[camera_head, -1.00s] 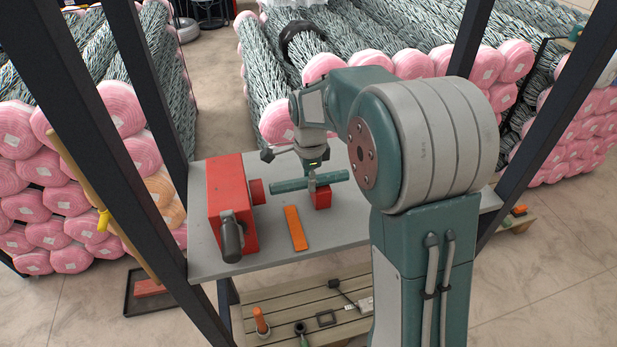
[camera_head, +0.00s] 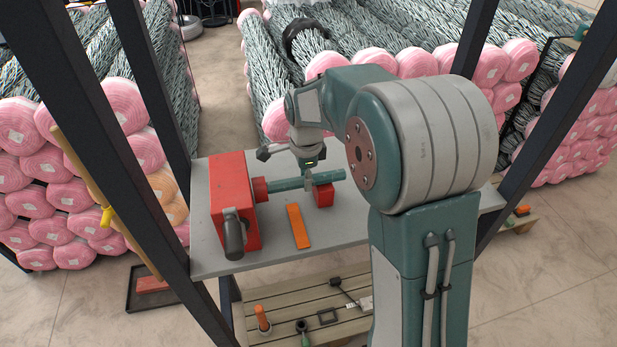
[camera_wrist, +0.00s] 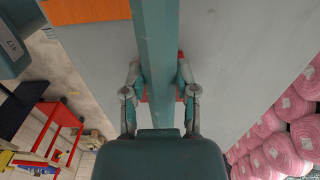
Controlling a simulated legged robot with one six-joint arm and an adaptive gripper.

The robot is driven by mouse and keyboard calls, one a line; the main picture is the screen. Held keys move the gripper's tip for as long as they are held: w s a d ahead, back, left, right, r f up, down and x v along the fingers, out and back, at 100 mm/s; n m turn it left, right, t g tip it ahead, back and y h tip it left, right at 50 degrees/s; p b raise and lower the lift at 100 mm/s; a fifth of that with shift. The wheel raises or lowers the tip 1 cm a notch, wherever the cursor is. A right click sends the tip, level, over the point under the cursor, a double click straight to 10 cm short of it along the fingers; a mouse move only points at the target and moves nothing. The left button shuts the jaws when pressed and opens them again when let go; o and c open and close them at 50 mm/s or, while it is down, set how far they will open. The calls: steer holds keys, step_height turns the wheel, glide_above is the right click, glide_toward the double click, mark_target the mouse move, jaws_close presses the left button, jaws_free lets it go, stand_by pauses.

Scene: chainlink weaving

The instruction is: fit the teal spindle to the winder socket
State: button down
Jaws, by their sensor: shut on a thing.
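In the wrist view the spindle (camera_wrist: 155,50) runs between the two fingers (camera_wrist: 158,82), one on each side. A red block (camera_head: 323,196) stands under the spindle's right part, partly hidden in the wrist view.
An orange flat bar (camera_head: 298,226) lies on the grey table (camera_head: 270,245) in front of the spindle. The winder's dark handle (camera_head: 234,240) sticks out toward the front. Dark frame posts (camera_head: 150,90) stand left and right. A slatted lower shelf (camera_head: 290,300) holds small parts.

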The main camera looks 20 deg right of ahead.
steer(key=shift+a, duration=1.45)
steer(key=shift+c, duration=1.5)
jaws_free()
step_height(320, 180, up, 12)
steer(key=shift+w+f, duration=0.1)
